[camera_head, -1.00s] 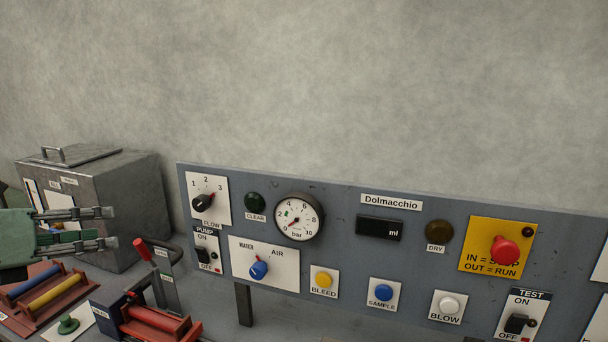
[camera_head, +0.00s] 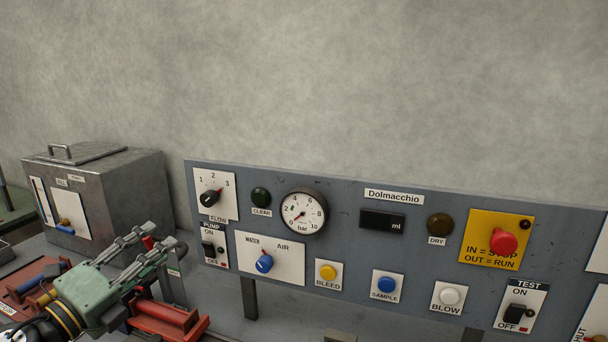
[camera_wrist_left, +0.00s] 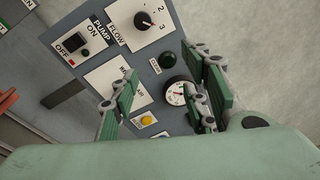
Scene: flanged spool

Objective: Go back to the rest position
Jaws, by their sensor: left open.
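My left gripper (camera_head: 158,236) is open, with its two fingers apart and nothing between them. In the head view it is at the lower left, pointing up and to the right, in front of the red-handled lever (camera_head: 148,243) and partly hiding it. It also shows in the left wrist view (camera_wrist_left: 160,100), where the control panel (camera_wrist_left: 68,77) lies beyond the fingers. The panel (camera_head: 340,220) in the head view stands to the right of the gripper, apart from it. My right gripper is not in view.
A grey metal box (camera_head: 120,185) with a lid handle stands at the left. A red block (camera_head: 165,318) sits below my left gripper, and a red rack (camera_head: 25,283) is left of it. The wall above is bare.

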